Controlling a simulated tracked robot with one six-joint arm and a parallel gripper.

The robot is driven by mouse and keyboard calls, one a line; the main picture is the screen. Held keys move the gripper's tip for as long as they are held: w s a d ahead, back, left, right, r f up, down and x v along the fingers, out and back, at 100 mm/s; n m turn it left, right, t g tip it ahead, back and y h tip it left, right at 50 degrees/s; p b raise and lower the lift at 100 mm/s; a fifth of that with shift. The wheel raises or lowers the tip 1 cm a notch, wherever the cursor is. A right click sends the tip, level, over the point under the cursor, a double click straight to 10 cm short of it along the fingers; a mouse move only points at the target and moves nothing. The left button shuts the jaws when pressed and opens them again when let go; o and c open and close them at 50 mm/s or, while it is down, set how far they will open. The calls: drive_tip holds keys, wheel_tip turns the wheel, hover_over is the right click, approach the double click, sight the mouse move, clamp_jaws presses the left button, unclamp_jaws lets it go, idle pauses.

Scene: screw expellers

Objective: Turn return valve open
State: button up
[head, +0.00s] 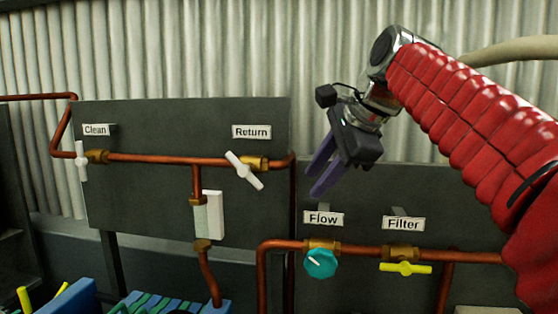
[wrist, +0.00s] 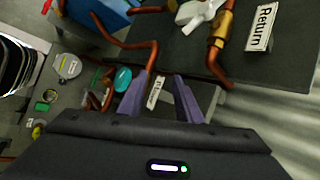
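The return valve has a white handle (head: 244,170) on a brass fitting, on the copper pipe below the "Return" label (head: 252,132). The handle sits diagonally, upper left to lower right. In the wrist view the white handle (wrist: 198,12) is at the top edge, partly cut off, with its label (wrist: 262,27) to the right. My gripper (head: 317,178) is right of the handle, in front of the panel and apart from it. In the wrist view its two purple fingers (wrist: 164,86) are apart with nothing between them.
A clean valve (head: 82,161) with a vertical white handle is at the left. A teal flow knob (head: 320,263) and a yellow filter handle (head: 404,268) sit low on the right panel. A copper pipe (head: 150,158) runs along the left panel. Blue equipment (head: 75,303) stands at the lower left.

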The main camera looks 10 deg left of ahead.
drive_tip(key=s+d+f+n+h, duration=0.2)
drive_tip(key=s+d+f+n, duration=0.2)
drive_tip(key=f, duration=0.7)
drive_tip(key=s+d+f+n+h, duration=0.1)
drive_tip(key=s+d+f+n, duration=0.4)
drive_tip(key=s+d+f, duration=0.4)
drive_tip(key=s+d+f+n+h, duration=0.2)
drive_tip(key=s+d+f+n, duration=0.2)
drive_tip(key=s+f, duration=0.7)
drive_tip(key=shift+s+d+f+h, duration=0.2)
drive_tip(key=shift+d+f+h, duration=0.1)
drive_tip(key=shift+d+f, duration=0.8)
drive_tip(key=shift+d+r, duration=0.15)
